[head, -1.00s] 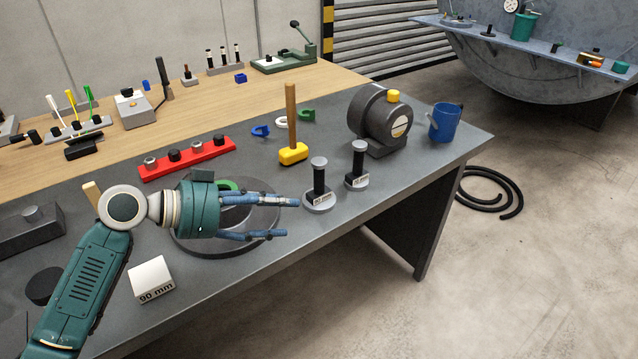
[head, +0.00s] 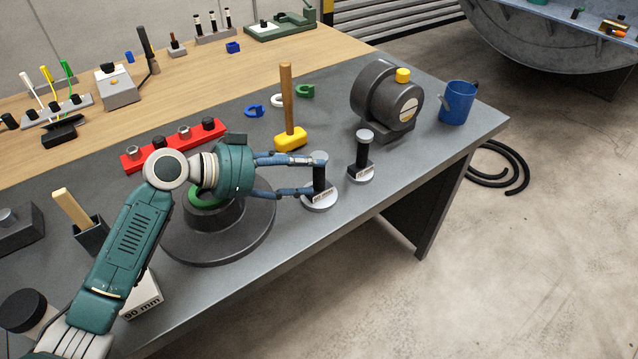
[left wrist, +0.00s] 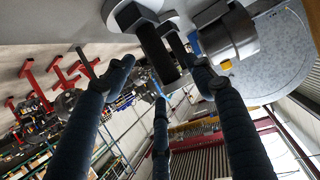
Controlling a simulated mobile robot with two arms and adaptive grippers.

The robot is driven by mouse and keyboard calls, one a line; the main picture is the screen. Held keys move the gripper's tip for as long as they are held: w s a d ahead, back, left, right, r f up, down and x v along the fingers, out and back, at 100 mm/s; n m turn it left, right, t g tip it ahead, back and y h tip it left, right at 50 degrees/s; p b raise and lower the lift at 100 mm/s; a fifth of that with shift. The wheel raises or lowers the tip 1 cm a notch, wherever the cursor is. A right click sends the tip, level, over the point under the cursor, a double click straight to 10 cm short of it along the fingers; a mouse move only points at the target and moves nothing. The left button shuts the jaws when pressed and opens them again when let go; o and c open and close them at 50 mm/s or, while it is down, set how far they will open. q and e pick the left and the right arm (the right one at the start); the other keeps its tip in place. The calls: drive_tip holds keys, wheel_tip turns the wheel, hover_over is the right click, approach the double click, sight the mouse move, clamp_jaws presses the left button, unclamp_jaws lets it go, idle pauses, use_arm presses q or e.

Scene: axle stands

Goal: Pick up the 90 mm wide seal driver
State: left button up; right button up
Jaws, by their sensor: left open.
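Two seal drivers with dark handles, grey knobs and round grey bases stand upright on the grey bench. The nearer driver (head: 319,178) is at the tips of my left gripper (head: 311,175), and the other driver (head: 363,152) stands to its right. Both have small white labels that I cannot read for certain. My left gripper is open, its fingers pointing right, with the nearer driver's handle at or between the tips. In the left wrist view, a dark handle (left wrist: 158,52) shows just beyond the open fingers (left wrist: 162,78). My right gripper is not in view.
A round dark turntable (head: 245,240) with a green ring lies under my left gripper. A yellow mallet (head: 291,139), a dark round machine (head: 375,98) and a blue mug (head: 457,103) stand behind. A white block (head: 144,298) marked 90 mm is at front left.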

sight(315, 171)
use_arm(q)
drive_tip(key=p+x, duration=0.1)
drive_tip(key=x, duration=0.3)
drive_tip(key=shift+w+d, duration=0.1)
drive_tip(key=shift+d, duration=0.15)
drive_tip(key=shift+f, duration=0.15)
drive_tip(key=shift+c, duration=0.2)
drive_tip(key=c, duration=0.9)
clamp_jaws()
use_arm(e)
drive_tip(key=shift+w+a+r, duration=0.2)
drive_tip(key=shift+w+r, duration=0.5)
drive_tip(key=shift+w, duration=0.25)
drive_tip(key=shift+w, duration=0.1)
